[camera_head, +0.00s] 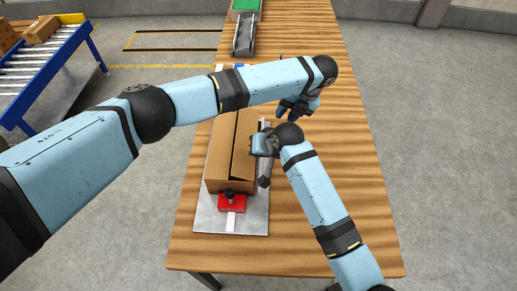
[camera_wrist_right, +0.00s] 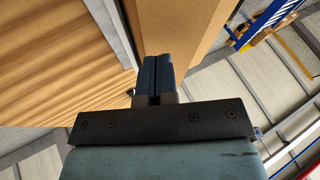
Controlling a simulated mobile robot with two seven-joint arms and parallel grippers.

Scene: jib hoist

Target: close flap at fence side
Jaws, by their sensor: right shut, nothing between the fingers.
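A brown cardboard box (camera_head: 221,150) stands on a grey plate (camera_head: 256,220) on the table. A slanted dark line splits its top into a left panel and a right flap (camera_head: 243,150); how far that flap is raised is hard to tell. My right gripper (camera_head: 264,165) is shut and empty at the box's right side; in the right wrist view its fingers (camera_wrist_right: 157,75) are together in front of brown cardboard (camera_wrist_right: 180,30). Contact is unclear. My left gripper (camera_head: 291,115) hangs beyond the box's far right corner, apart from it, its finger gap unclear. My left arm hides the box's far end.
A red block (camera_head: 232,207) with a black knob sits at the box's near end. A dark chute (camera_head: 244,35) and a green-topped container (camera_head: 246,5) are at the far end. The wooden table (camera_head: 350,150) is clear to the right. A blue roller conveyor (camera_head: 40,62) stands left.

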